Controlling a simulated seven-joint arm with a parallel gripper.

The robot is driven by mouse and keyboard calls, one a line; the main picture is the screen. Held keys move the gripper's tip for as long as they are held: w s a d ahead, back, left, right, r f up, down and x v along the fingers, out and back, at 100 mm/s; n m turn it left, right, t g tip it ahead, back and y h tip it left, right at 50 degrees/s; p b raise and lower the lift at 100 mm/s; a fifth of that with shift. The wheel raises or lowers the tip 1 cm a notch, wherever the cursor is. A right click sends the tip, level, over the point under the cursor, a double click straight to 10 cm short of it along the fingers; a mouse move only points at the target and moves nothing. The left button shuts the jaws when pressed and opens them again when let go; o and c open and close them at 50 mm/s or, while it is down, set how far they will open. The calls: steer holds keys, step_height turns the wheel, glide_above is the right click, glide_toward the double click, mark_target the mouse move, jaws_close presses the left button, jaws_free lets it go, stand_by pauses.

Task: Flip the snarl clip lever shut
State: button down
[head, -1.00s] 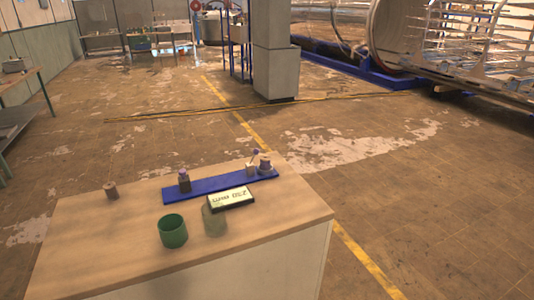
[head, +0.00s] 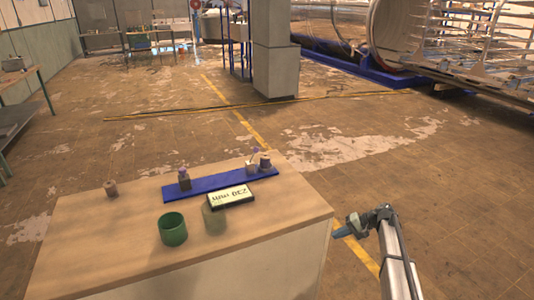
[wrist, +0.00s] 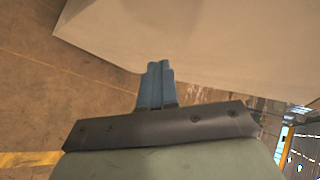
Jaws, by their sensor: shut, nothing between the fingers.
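A blue strip (head: 215,184) lies on the bench and carries small fixtures. At its right end is a small clip-like fixture (head: 252,168) with a thin upright part, beside a brown and purple post (head: 265,161). I take this for the snarl clip; it is too small to tell the lever's angle. My gripper (head: 338,235) is off the bench's right side, well apart from the strip and nearer the camera. Its blue fingers (wrist: 159,70) are shut together with nothing between them in the wrist view. The clip is not visible there.
The wooden bench top (head: 110,240) also holds a green cup (head: 173,229), an olive cylinder (head: 214,220), a black-framed label plate (head: 230,197) and a small brown spool (head: 111,189). A dark post (head: 184,179) stands on the strip's left part. Floor right of the bench is open.

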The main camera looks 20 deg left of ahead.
steer(key=w+a+r+n+y, duration=0.1)
steer(key=w+a+r+y, duration=0.2)
steer(key=r, duration=0.6)
steer(key=w+a+r, duration=0.3)
steer(key=a+r, duration=0.3)
steer(key=r, duration=0.4)
steer(key=s+a+r+y, duration=0.2)
steer(key=a+r, duration=0.2)
steer(key=r, duration=0.3)
steer(key=s+a+r+y, duration=0.2)
steer(key=a+r, duration=0.2)
steer(key=r, duration=0.2)
steer(key=shift+a+r+t, duration=0.25)
steer(key=shift+r+t, duration=0.1)
steer(key=shift+t, duration=0.05)
steer(key=shift+s, duration=0.1)
steer(key=a, duration=0.9)
steer(key=s+a+f, duration=0.1)
steer(key=a, duration=0.4)
steer(key=shift+s, duration=0.1)
